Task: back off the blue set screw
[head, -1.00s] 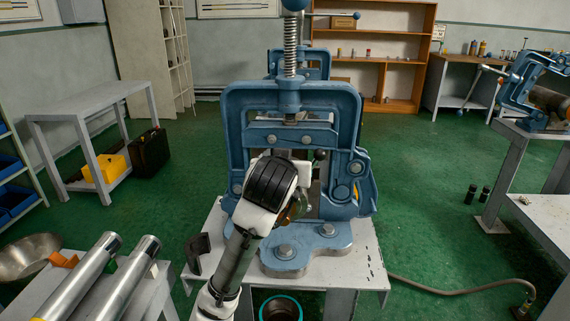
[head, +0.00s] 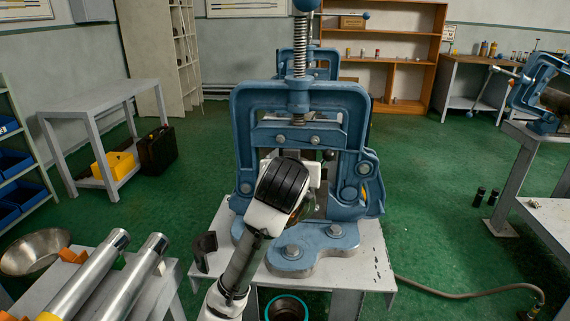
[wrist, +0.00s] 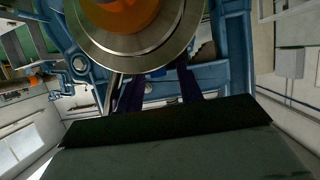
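The blue pipe vise (head: 300,92) stands upright on a grey stand in front of me. A steel screw with a spring (head: 300,62) rises from its top, capped by a blue ball (head: 305,5). I cannot tell which part is the blue set screw; no separate one shows clearly. My arm reaches to the vise's lower opening and hides my gripper in the head view. In the wrist view, two dark fingers of my gripper (wrist: 159,87) stand apart, with blue metal and a bolt head behind them. A steel ring with an orange centre (wrist: 135,20) looms above them.
Two steel pipes (head: 88,270) lie on a bench at lower left, beside a metal bowl (head: 35,252). A dark curved piece (head: 204,252) stands on the stand's left. Another blue vise (head: 535,90) is at right. Green floor is open on both sides.

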